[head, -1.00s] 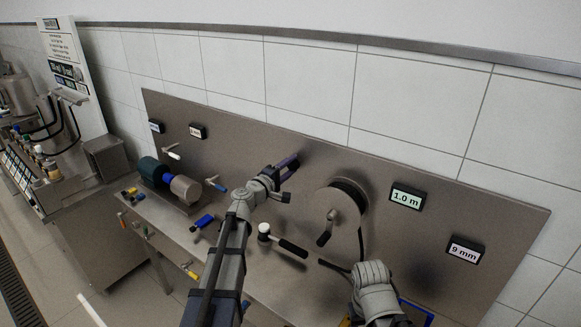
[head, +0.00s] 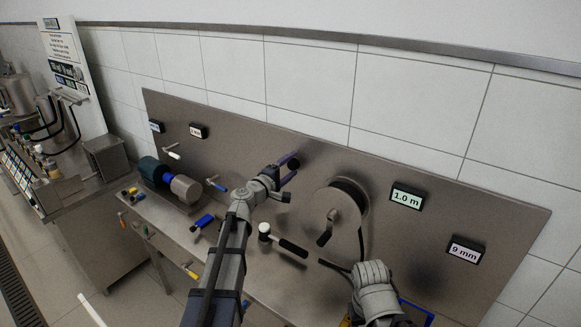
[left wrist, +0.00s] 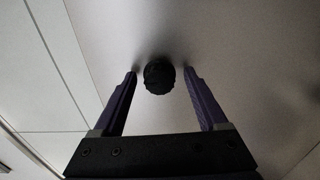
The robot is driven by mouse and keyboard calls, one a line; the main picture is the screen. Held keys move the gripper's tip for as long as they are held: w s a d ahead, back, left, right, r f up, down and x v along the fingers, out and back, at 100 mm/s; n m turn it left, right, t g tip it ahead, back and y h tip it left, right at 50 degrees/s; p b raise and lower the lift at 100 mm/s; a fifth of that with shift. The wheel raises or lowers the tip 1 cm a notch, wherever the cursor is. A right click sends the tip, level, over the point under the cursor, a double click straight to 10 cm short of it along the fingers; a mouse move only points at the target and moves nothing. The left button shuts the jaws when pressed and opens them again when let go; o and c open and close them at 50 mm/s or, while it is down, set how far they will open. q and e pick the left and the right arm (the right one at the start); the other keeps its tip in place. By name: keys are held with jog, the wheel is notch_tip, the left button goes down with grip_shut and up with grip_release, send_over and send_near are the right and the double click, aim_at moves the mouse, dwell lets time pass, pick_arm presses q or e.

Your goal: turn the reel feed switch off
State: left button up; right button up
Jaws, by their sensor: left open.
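A round black knob (left wrist: 159,77), which looks like the switch, stands out from the grey metal panel in the left wrist view. My left gripper (left wrist: 160,76) is open, with one purple finger on each side of the knob and a gap to each. In the head view, the left gripper (head: 288,169) is up against the panel, left of the reel, with the dark knob (head: 293,164) at its fingertips. No label on the knob can be read. The reel (head: 335,205) with its crank is mounted on the panel.
A 1.0 m display (head: 406,198) and a 9 mm display (head: 467,251) are on the panel at right. A hammer (head: 282,241), a blue-handled tool (head: 203,221) and a motor (head: 168,182) are on the bench below the panel.

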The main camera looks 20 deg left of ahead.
pick_arm(q)
jog(key=v, duration=0.7)
jog(key=shift+s+a, duration=0.15)
jog(key=shift+s, duration=0.2)
